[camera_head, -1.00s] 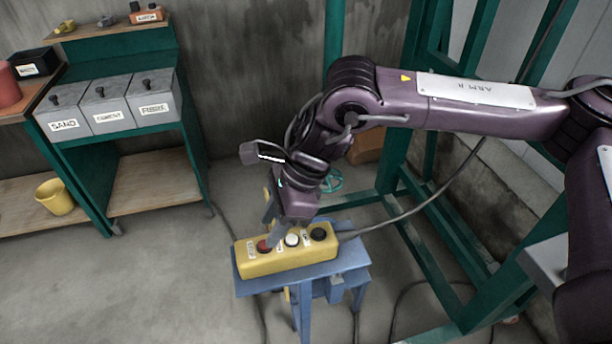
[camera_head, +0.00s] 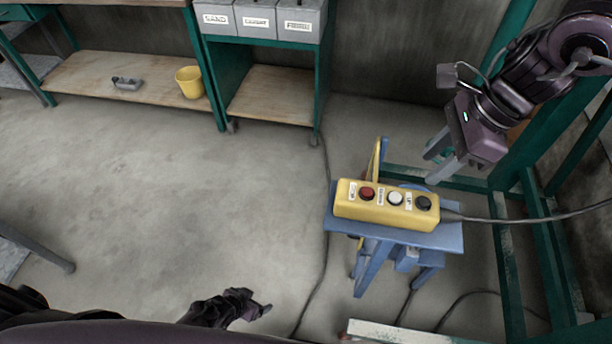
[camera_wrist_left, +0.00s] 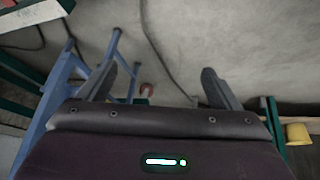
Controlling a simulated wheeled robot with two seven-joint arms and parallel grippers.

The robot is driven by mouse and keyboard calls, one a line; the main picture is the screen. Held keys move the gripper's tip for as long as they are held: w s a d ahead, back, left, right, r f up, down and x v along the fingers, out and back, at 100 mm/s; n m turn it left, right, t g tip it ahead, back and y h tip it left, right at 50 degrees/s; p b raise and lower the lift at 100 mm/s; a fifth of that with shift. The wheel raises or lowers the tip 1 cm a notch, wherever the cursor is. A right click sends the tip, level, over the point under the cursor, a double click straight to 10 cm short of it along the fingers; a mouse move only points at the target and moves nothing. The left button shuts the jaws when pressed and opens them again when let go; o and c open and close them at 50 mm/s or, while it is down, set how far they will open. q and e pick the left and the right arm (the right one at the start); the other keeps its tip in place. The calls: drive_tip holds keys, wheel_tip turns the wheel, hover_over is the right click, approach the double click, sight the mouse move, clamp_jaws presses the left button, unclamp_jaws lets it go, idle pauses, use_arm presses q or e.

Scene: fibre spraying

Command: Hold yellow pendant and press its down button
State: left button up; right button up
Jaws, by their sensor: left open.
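The yellow pendant (camera_head: 370,213) lies on a small blue stool (camera_head: 450,238), right of centre in the head view. Its top has a red button (camera_head: 367,194), a white button (camera_head: 395,198) and a black button (camera_head: 423,203); the small labels beside them are hard to read. My right gripper (camera_head: 431,169) is just above and behind the pendant's right end, fingers apart and empty, not touching it. My left gripper (camera_wrist_left: 160,69) is open and empty in the left wrist view; in the head view only a dark part of that arm shows at the bottom edge.
A cable (camera_head: 530,219) runs right from the pendant. A green frame (camera_head: 510,270) stands on the right. A shelf with a yellow bucket (camera_head: 190,82) and labelled bins (camera_head: 256,20) is at the back.

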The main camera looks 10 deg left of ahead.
sight(340, 195)
use_arm(q)
drive_tip(key=w+d+r+m+t+h, duration=0.1)
drive_tip(key=w+d+r+m+h, duration=0.25)
drive_tip(key=w+r, duration=0.85)
drive_tip(key=w+d+r+m+t+h, duration=0.2)
drive_tip(key=w+d+r+h, duration=0.25)
drive_tip(key=w+r, duration=0.8)
drive_tip(key=s+d+r+m+g+h, duration=0.1)
drive_tip(key=s+d+r+m+g, duration=0.2)
drive_tip(key=r, duration=0.5)
drive_tip(key=s+d+r+m+g+h, duration=0.1)
drive_tip(key=s+d+r+m+g, duration=0.2)
drive_tip(key=r, duration=0.5)
drive_tip(key=s+d+r+m+g+h, duration=0.1)
drive_tip(key=s+r+m+g, duration=0.15)
drive_tip(key=s+r, duration=0.45)
drive_tip(key=shift+m, duration=0.3)
drive_tip(key=d, duration=0.2)
drive_tip(key=w+d, duration=0.1)
drive_tip(key=d, duration=0.1)
drive_tip(key=w+d+f, duration=0.1)
drive_tip(key=d, duration=0.1)
